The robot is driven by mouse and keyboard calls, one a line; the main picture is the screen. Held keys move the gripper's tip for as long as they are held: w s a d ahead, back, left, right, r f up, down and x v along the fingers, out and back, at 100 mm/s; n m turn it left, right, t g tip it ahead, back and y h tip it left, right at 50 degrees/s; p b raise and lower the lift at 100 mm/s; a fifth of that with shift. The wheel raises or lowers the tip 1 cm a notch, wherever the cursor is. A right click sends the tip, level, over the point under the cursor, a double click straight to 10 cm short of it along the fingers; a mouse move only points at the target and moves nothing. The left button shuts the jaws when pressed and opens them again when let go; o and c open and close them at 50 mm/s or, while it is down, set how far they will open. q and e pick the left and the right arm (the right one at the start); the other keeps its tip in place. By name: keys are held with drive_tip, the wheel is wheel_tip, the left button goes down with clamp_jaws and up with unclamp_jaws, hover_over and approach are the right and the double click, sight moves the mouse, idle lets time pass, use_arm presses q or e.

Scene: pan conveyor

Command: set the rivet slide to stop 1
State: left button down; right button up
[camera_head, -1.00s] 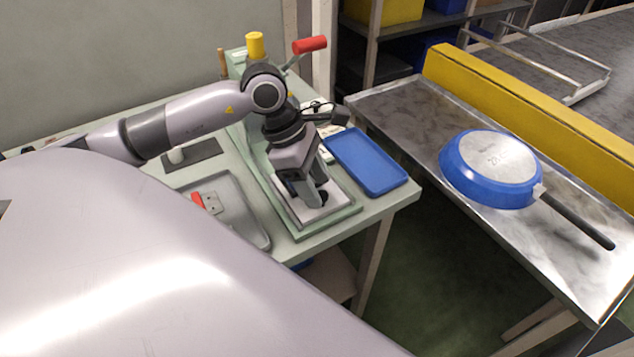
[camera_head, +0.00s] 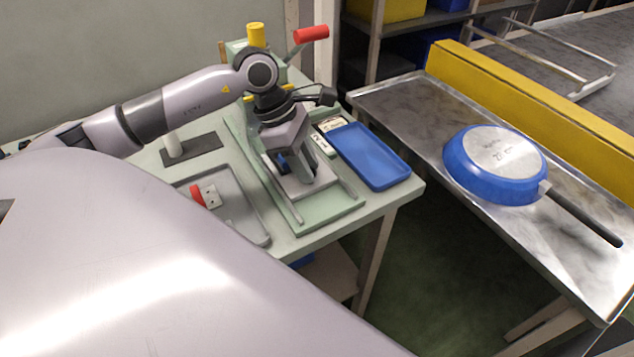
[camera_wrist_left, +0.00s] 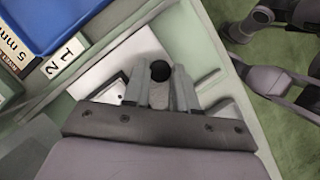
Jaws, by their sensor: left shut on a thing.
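The rivet slide is a grey plate (camera_head: 318,182) on rails over a pale green base (camera_head: 330,212) at the table's right end. Its black round knob (camera_wrist_left: 160,70) shows between the fingers in the left wrist view. My left gripper (camera_head: 307,178) points down over the slide and is shut on the knob; the head view mostly hides the grip. A white strip with the stop digits 1 and 2 (camera_wrist_left: 62,57) lies beside the slide in the left wrist view. My right gripper is not in view.
A blue tray (camera_head: 372,158) lies right of the base. A grey tray (camera_head: 250,222) with a red and grey part (camera_head: 205,196) lies left. A red-handled lever (camera_head: 311,35) stands behind. A blue pan (camera_head: 492,175) lies upside down on the metal conveyor table (camera_head: 420,115).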

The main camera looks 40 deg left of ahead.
use_arm(q)
drive_tip(key=a, duration=0.1)
drive_tip(key=w+a, duration=0.1)
drive_tip(key=a, duration=0.2)
drive_tip(key=shift+w+b, duration=0.3)
drive_tip(key=shift+b, duration=0.1)
drive_tip(key=c, duration=0.9)
unclamp_jaws()
drive_tip(key=shift+r, duration=0.1)
drive_tip(key=shift+v, duration=3.5)
